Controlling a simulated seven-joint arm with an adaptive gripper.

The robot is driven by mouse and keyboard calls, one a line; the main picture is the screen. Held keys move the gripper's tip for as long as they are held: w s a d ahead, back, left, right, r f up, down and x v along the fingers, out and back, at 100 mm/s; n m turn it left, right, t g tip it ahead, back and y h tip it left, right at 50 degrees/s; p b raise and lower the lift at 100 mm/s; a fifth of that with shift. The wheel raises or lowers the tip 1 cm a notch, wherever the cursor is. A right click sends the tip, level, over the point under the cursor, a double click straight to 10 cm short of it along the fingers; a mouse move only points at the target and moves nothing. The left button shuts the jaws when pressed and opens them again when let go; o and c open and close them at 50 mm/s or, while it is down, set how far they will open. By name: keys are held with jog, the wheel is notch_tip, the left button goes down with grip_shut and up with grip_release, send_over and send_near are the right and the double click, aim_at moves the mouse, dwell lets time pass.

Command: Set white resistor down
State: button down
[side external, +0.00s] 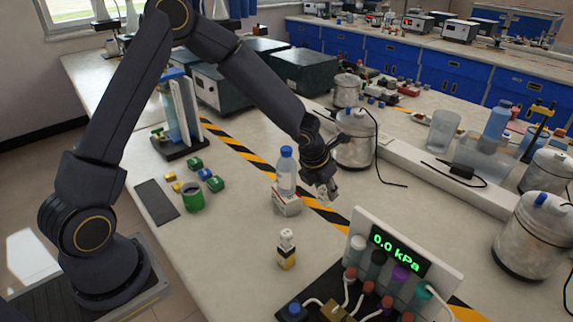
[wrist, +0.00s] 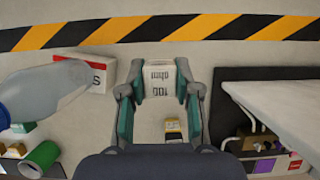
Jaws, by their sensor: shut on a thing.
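The white resistor (wrist: 158,88), a white block marked "100 ohm", sits between the two fingers of my gripper (wrist: 160,95) in the wrist view. The gripper is shut on it. In the side view my gripper (side external: 325,188) is just right of the water bottle, near the striped tape. The resistor is mostly hidden there by the fingers, and I cannot tell whether it touches the table.
A pressure display panel (side external: 400,262) with colored tubes stands at right front. Bare table lies between.

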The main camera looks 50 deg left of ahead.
notch_tip(320, 180, up, 14)
jog(key=a, duration=0.1)
jog(key=s+a+n+y, duration=0.1)
jog(key=s+a+n, duration=0.2)
jog(key=a, duration=0.8)
jog(key=s+a+n+g+y, duration=0.1)
jog(key=s+a+n, duration=0.2)
jog(key=a, duration=0.8)
jog(key=s+a+n+y, duration=0.1)
jog(key=s+a+n, duration=0.2)
jog(key=a, duration=0.8)
notch_tip(320, 180, down, 11)
jog(key=w+a+f, duration=0.2)
jog(key=w+f, duration=0.1)
jog(key=w+a+f, duration=0.3)
jog(key=w, duration=0.1)
jog(key=w+a+f, duration=0.2)
jog(key=w+f, duration=0.1)
jog(key=w, duration=0.1)
jog(key=shift+w+a+f, duration=0.2)
jog(key=shift+a, duration=0.1)
jog(key=shift+w+a+f, duration=0.15)
jog(key=shift+w+f, duration=0.1)
jog(key=shift+f, duration=1.7)
